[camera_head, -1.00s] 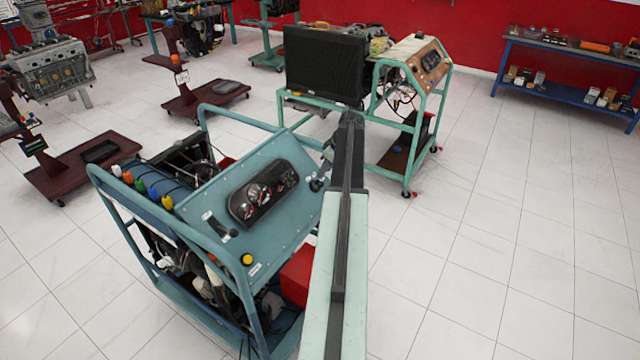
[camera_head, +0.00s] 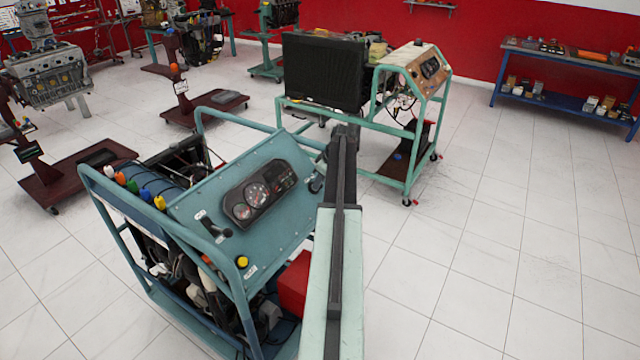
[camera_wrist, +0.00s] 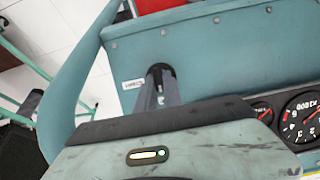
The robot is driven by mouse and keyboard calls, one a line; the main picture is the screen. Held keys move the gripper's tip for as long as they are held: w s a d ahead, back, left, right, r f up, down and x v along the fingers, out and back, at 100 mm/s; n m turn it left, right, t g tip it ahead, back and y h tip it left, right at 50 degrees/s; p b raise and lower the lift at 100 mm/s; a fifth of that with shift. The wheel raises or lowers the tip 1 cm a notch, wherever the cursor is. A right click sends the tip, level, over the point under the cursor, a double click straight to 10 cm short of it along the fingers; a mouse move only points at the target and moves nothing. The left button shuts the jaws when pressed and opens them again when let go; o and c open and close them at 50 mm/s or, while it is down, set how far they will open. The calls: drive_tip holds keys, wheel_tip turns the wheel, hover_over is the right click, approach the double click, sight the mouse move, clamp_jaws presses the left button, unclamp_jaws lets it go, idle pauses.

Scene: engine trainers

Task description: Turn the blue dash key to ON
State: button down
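The teal dash panel (camera_head: 275,220) slopes on the near engine cart, with a gauge cluster (camera_head: 258,190) on it. In the wrist view, the panel (camera_wrist: 220,45) fills the top and the gauges (camera_wrist: 298,118) are at the right. My gripper (camera_wrist: 160,74) points at the panel beside a small white label (camera_wrist: 132,84). A dark round part shows at its fingertips, but I cannot tell whether it is the key or its switch. No blue key can be made out. The finger gap is too small to judge. In the head view my arm hides the gripper.
A yellow button (camera_head: 242,262) and a black lever (camera_head: 214,224) are on the panel's near side. The cart's teal tube frame (camera_head: 130,208) runs around it. A second cart (camera_head: 410,150) with a black radiator (camera_head: 324,70) stands behind. The floor (camera_head: 500,250) to the right is clear.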

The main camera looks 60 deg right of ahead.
drive_tip(key=shift+m, duration=0.3)
drive_tip(key=m+y, duration=0.1)
drive_tip(key=m, duration=0.2)
drive_tip(key=shift+d+f+b, duration=0.1)
drive_tip(key=shift+d+b, duration=0.1)
drive_tip(key=shift+b, duration=0.1)
drive_tip(key=shift+s+m+t+y+b, duration=0.1)
drive_tip(key=shift+m+t+y+b, duration=0.25)
drive_tip(key=shift+m, duration=0.7)
drive_tip(key=shift+s+m+t+y+b, duration=0.15)
drive_tip(key=shift+m+y, duration=0.3)
drive_tip(key=shift+m, duration=0.6)
drive_tip(key=shift+w, duration=0.1)
drive_tip(key=c, duration=1.5)
unclamp_jaws()
